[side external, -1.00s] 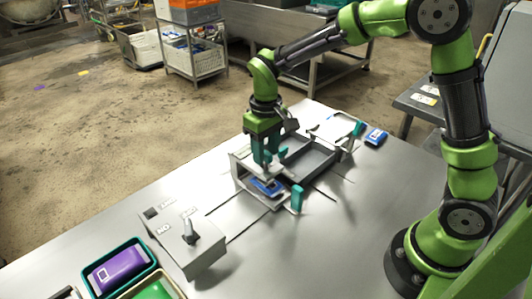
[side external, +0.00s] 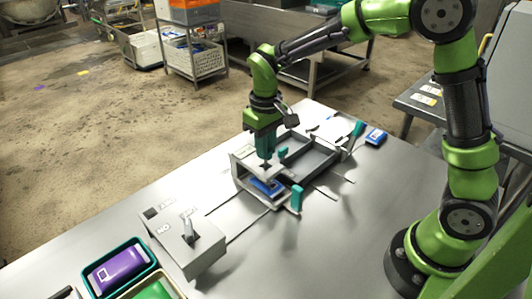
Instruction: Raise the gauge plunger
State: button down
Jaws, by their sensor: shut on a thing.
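The gauge (side external: 245,167) is a grey metal frame on the steel table. A blue pouch (side external: 267,187) lies under its raised top plate, at the near end of a long open grey tray (side external: 318,160). My gripper (side external: 265,158) points straight down over the top plate. Its teal fingers are together, shut on the gauge plunger, which is mostly hidden between and below them. The plunger's exact height cannot be told at this size. A teal handle (side external: 297,198) stands at the near right corner of the gauge, clear of my gripper.
A grey switch box (side external: 190,240) with a lever stands at front left. Another blue pouch (side external: 376,136) lies at the far right. The table right of the gauge is clear.

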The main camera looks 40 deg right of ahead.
jog(key=shift+r, duration=0.75)
jog(key=c, duration=1.1)
grip_release()
jog(key=shift+r, duration=0.1)
notch_tip(320, 180, up, 17)
jog(key=shift+f, duration=0.15)
